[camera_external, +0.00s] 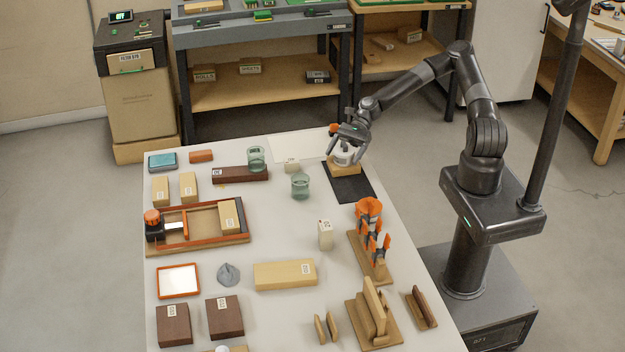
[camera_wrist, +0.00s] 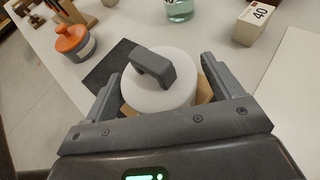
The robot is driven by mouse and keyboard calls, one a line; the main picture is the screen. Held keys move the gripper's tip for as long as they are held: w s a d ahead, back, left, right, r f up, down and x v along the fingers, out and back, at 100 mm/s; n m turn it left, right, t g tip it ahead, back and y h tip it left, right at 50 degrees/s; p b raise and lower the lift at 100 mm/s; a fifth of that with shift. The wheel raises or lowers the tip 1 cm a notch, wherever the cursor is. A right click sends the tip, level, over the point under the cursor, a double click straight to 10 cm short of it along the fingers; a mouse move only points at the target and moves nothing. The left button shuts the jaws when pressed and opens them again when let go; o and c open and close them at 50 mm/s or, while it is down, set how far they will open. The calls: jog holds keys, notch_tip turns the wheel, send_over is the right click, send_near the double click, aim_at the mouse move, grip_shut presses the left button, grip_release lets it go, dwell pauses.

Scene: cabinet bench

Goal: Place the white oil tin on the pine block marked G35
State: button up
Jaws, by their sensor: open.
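A round white tin (camera_wrist: 158,88) with a dark grey handle, which I take as the white oil tin, stands between the fingers of my gripper (camera_wrist: 158,92). In the external view the tin (camera_external: 343,157) is upright over a small pine block (camera_external: 345,170) and appears to rest on it. The block (camera_wrist: 204,90) shows partly behind the tin in the wrist view. My gripper (camera_external: 346,143) is open, with one finger on each side of the tin. No marking can be read on this block; G35 is not legible anywhere.
A black mat (camera_external: 348,188) lies beside the block. A pale block marked 40 (camera_wrist: 252,22) and a green glass (camera_external: 300,186) stand nearby. White paper (camera_external: 292,147) lies behind. Other labelled pine blocks (camera_external: 285,274) are around.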

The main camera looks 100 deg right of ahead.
jog(key=v, duration=1.2)
jog(key=shift+r, duration=0.1)
